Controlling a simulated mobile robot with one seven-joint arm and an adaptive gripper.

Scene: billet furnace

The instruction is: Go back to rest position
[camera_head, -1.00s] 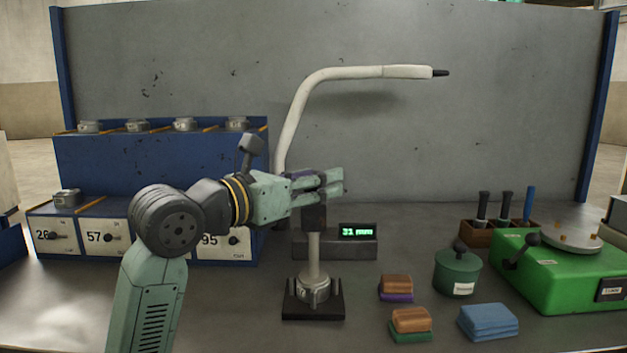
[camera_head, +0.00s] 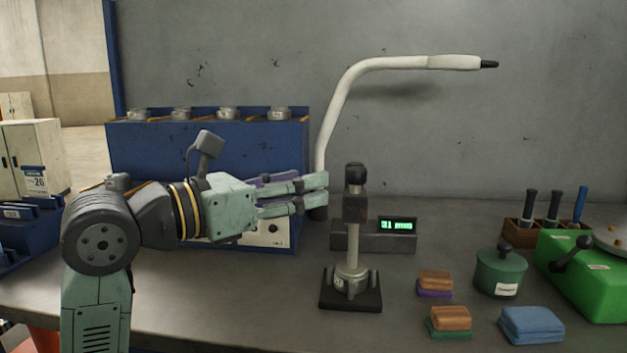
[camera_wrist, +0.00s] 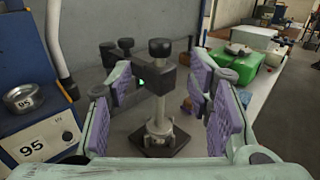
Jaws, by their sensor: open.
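My gripper (camera_head: 322,190) is held level above the bench, its fingers pointing right in the head view. It is open and empty. It also shows in the wrist view (camera_wrist: 165,95), where the purple finger pads stand wide apart on either side of the gauge stand. The gauge stand (camera_head: 351,245) stands upright on its dark base, a metal round part at the foot of its post and a black knob on top. In the head view the fingertips are left of the stand's head, with a small gap between them.
A display box (camera_head: 372,237) with green digits stands behind the stand. A white curved pipe (camera_head: 345,95) rises behind.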

